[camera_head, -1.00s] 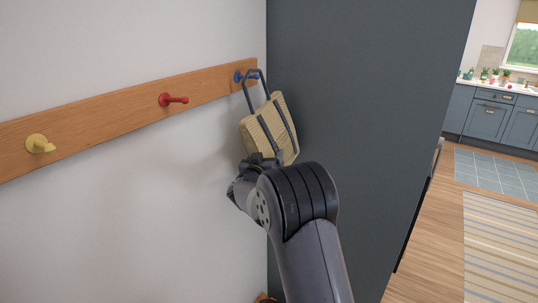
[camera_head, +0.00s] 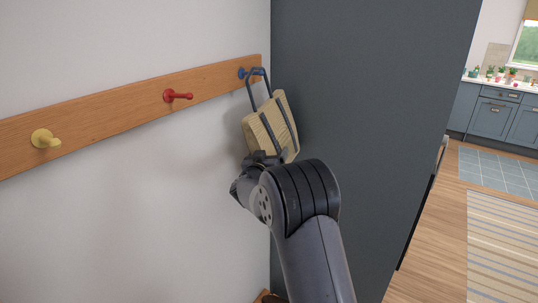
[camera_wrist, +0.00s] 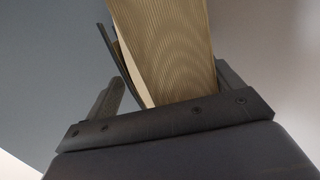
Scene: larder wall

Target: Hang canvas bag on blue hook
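The canvas bag (camera_head: 263,133), tan with dark handles, is tilted just below the blue hook (camera_head: 242,73) at the right end of the wooden rail. The top of one handle loop is at the hook, overlapping it in the head view; I cannot tell whether it rests on it. My gripper (camera_head: 266,160) is at the bag's lower end. In the wrist view the bag (camera_wrist: 170,50) fills most of the room between my fingers (camera_wrist: 168,92), with a dark strap beside the left finger.
The wooden rail (camera_head: 110,108) on the white wall also carries a red hook (camera_head: 177,95) and a yellow hook (camera_head: 45,139). A dark grey panel (camera_head: 365,80) stands close to the right of the bag. Open floor lies beyond the panel.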

